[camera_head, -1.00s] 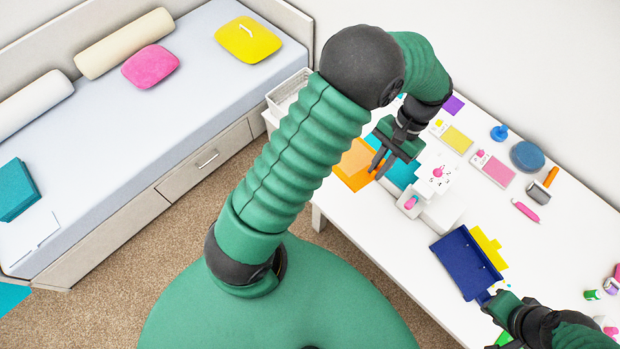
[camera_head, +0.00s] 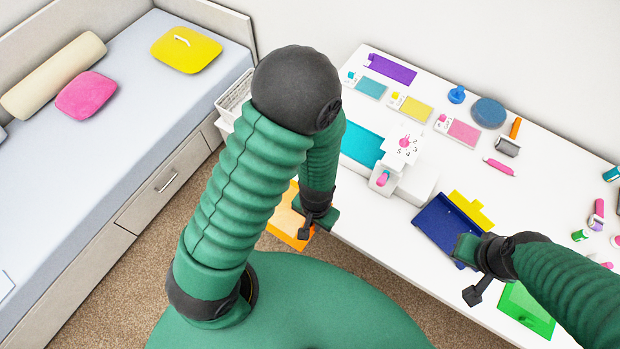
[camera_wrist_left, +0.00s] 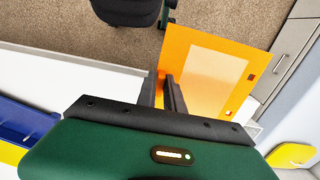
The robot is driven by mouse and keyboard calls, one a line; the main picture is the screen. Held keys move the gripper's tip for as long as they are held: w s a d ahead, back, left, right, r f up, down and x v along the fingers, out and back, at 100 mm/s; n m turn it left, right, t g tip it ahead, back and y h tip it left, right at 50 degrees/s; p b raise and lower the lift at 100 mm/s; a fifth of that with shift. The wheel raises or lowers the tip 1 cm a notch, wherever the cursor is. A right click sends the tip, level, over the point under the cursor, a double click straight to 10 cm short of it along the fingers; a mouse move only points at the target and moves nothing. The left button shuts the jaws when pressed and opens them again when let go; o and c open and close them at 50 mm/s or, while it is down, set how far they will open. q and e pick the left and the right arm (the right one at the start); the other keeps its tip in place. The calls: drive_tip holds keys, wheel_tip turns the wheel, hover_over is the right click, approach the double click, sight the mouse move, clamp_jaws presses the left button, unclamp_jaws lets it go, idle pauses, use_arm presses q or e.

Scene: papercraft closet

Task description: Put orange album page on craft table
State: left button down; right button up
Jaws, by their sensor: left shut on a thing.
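The orange album page (camera_head: 285,222) is gripped near its edge by my left gripper (camera_head: 306,230). In the head view they are in front of the table's near left edge, and my arm partly hides the page. In the left wrist view the page (camera_wrist_left: 205,68) shows a pale orange panel, with carpet behind it and the gripper's fingers (camera_wrist_left: 163,92) at its edge. The white craft table (camera_head: 545,205) stretches across the right side.
A teal sheet (camera_head: 362,145) and a white device with a pink knob (camera_head: 383,178) are on the table's left part. The navy tray (camera_head: 440,228) and a green sheet (camera_head: 528,312) are near the front edge. A bed (camera_head: 120,130) stands at left; carpet lies between.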

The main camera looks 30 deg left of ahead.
use_arm(q)
drive_tip(key=w+a, duration=0.1)
drive_tip(key=w, duration=0.3)
drive_tip(key=w+a+p, duration=0.1)
drive_tip(key=w+a, duration=0.1)
drive_tip(key=w, duration=0.2)
drive_tip(key=w+a+f+p, duration=0.1)
drive_tip(key=w, duration=0.3)
drive_tip(key=shift+a+f, duration=0.1)
drive_tip(key=shift+a, duration=0.2)
drive_tip(key=f, duration=0.1)
drive_tip(key=f+p, duration=0.1)
drive_tip(key=shift+w+f, duration=0.35)
drive_tip(key=shift+f, duration=0.05)
drive_tip(key=shift+w+f, duration=0.1)
drive_tip(key=shift+f, duration=0.35)
drive_tip(key=c, duration=1.5)
unclamp_jaws()
drive_tip(key=shift+o, duration=0.2)
